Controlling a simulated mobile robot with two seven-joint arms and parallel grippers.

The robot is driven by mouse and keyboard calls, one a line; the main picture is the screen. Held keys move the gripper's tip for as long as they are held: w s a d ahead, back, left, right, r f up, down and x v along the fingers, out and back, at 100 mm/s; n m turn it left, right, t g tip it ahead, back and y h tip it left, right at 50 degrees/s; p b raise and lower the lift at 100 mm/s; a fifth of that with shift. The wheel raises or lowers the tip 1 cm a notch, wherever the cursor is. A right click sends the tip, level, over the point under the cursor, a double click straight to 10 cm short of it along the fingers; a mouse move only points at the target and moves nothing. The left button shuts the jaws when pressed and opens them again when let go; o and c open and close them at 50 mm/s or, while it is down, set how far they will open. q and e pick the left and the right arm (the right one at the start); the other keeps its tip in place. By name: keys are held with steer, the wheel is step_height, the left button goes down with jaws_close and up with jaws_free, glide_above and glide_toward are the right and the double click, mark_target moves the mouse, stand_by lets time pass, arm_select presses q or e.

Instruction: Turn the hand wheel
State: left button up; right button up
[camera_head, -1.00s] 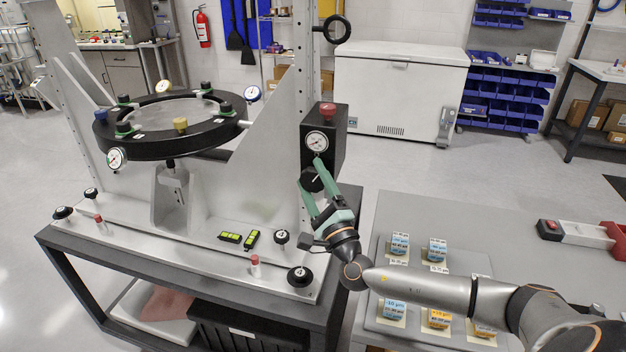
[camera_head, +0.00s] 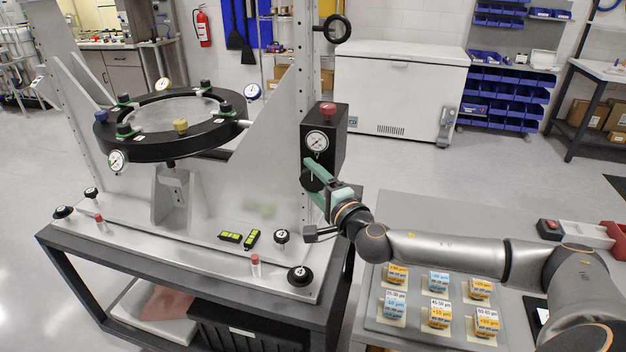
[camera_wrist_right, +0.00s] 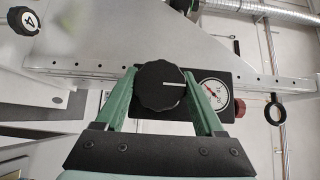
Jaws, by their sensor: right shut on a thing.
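The hand wheel (camera_head: 308,184) is a black scalloped knob on the front of a black box (camera_head: 330,140), below a white dial gauge (camera_head: 317,141). In the right wrist view the hand wheel (camera_wrist_right: 159,86) shows a white line pointing right, toward the gauge (camera_wrist_right: 214,93). My right gripper (camera_head: 312,172) is shut on the hand wheel, with one green finger on each side of its rim. The fingers hide part of the wheel in the head view. My left gripper is not in view.
The box sits beside a metal upright of the fixture, with a large black ring (camera_head: 172,128) to the left. A red knob (camera_head: 328,110) tops the box. Below my right arm, a grey table (camera_head: 400,215) carries several small labelled blocks. A black-topped knob (camera_head: 300,276) stands on the fixture base.

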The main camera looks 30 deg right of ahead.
steer(key=shift+d+r, duration=0.2)
steer(key=shift+r, duration=0.05)
steer(key=o, duration=1.4)
steer(key=shift+f, duration=0.15)
steer(key=shift+c, duration=0.2)
steer(key=shift+a, duration=0.1)
steer(key=shift+f, duration=0.1)
steer(key=shift+s, duration=0.25)
steer(key=s+a+b, duration=0.1)
steer(key=s+b, duration=0.1)
steer(key=s, duration=1)
